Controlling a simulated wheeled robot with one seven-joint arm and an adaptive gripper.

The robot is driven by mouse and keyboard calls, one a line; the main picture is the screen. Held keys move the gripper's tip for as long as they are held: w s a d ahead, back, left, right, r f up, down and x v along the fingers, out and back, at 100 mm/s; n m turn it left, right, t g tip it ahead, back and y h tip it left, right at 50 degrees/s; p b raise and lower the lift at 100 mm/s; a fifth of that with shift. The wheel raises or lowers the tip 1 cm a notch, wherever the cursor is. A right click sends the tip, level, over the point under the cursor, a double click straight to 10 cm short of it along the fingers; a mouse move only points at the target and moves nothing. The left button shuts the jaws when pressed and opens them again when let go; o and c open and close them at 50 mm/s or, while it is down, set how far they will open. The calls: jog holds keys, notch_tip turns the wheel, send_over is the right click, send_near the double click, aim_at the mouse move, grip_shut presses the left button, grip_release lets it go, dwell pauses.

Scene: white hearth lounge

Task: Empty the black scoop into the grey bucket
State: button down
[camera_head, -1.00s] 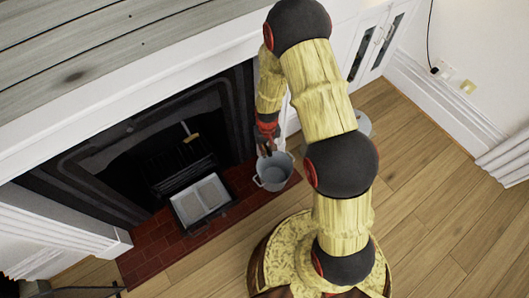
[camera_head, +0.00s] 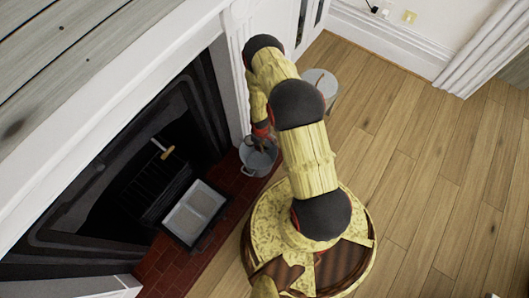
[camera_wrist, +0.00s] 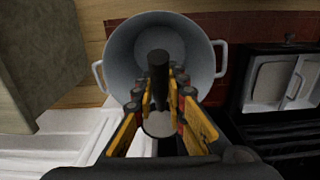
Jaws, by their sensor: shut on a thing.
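The grey bucket (camera_head: 258,163) with two side handles stands on the red tile hearth by the fireplace's right edge. In the wrist view the bucket (camera_wrist: 120,52) opens towards me and its visible inside looks bare. My gripper (camera_wrist: 160,92) is shut on the black scoop (camera_wrist: 158,68), whose dark cylindrical part shows between the fingers, in front of the bucket's opening. A pale rounded patch shows below it, and I cannot tell what it is. In the head view my gripper (camera_head: 264,138) is over the bucket. The scoop's pan and any contents are hidden.
A light grey round container (camera_head: 320,82) stands on the floor behind my arm. The wooden floor at right is clear.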

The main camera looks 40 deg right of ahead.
jog(key=shift+s+d+f+n+t+y, duration=0.2)
jog(key=shift+t+y, duration=0.45)
jog(key=shift+t, duration=1)
jog(key=shift+s+d+f+t+y, duration=0.2)
jog(key=shift+t+y, duration=0.4)
jog(key=shift+t, duration=1)
jog(key=shift+s+d+f+n+t+y, duration=0.1)
jog(key=shift+f+t+y, duration=0.4)
jog(key=shift+t, duration=1.15)
jog(key=shift+r+t+y+b, duration=0.25)
jog(key=shift+t+b, duration=0.25)
jog(key=shift+b, duration=0.25)
jog(key=t, duration=0.1)
jog(key=t+y, duration=0.1)
jog(key=w+t, duration=0.1)
jog(key=shift+a+f, duration=0.3)
jog(key=shift+f, duration=0.1)
jog(key=shift+w+a+f+t+y, duration=0.15)
jog(key=shift+w+t+y, duration=0.25)
jog(key=shift+t, duration=0.5)
jog(key=shift+w+f+t+y, duration=0.15)
jog(key=shift+w+t+y, duration=0.2)
jog(key=shift+t, duration=0.55)
